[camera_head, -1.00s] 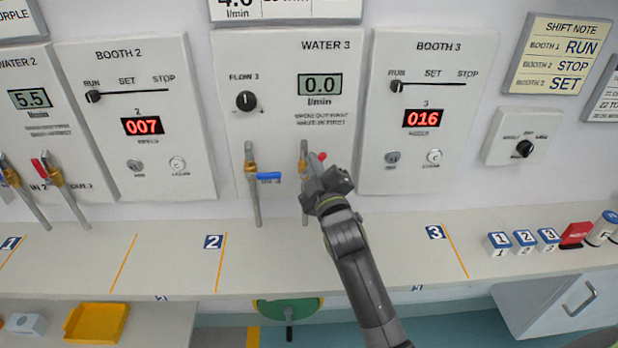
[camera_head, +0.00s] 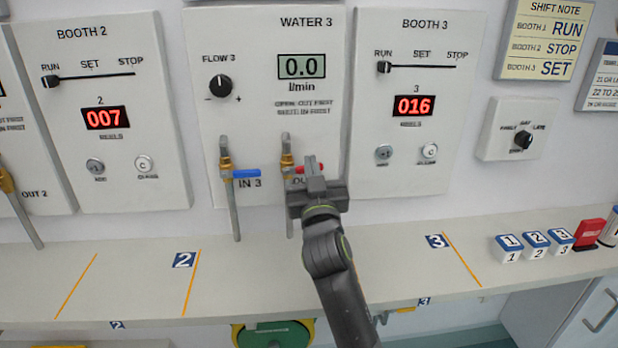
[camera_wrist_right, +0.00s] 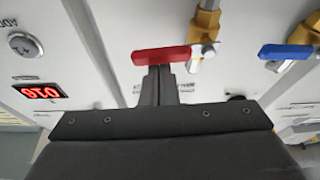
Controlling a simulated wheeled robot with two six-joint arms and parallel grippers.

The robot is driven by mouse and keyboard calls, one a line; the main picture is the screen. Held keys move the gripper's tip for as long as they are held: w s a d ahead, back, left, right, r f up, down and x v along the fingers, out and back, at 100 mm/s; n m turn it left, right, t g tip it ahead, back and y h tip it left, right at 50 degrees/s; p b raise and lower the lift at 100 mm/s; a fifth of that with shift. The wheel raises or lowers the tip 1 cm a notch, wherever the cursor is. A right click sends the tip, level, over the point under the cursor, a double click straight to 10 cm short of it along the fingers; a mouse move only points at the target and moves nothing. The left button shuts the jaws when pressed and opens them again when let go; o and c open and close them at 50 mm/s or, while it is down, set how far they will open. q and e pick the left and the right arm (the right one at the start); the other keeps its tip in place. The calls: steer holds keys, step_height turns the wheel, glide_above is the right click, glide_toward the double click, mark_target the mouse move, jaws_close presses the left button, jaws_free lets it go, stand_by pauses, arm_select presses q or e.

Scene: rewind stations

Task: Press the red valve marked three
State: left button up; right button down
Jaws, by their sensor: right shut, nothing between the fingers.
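The red valve handle (camera_head: 299,170) sits on the right-hand pipe of the WATER 3 panel (camera_head: 262,60), above a label partly hidden by my gripper. The handle lies about level and points right from its brass body. My right gripper (camera_head: 312,166) is shut and empty, with its fingertips in front of the handle. In the right wrist view, the red handle (camera_wrist_right: 160,56) lies across the tips of my shut fingers (camera_wrist_right: 158,82); whether they touch it I cannot tell. No "three" mark shows on the handle itself. My left gripper is not in view.
The blue valve handle (camera_head: 246,173), labelled IN 3, is close by on the left pipe. The BOOTH 3 panel (camera_head: 430,170) stands to the right. Numbered blocks (camera_head: 536,243) and a red object (camera_head: 590,233) lie on the shelf at right. The shelf's middle is clear.

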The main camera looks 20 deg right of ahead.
steer(key=shift+d+f+b, duration=0.1)
steer(key=shift+f+b, duration=0.2)
steer(key=shift+b, duration=0.1)
steer(key=shift+r, duration=0.15)
stand_by(0.4)
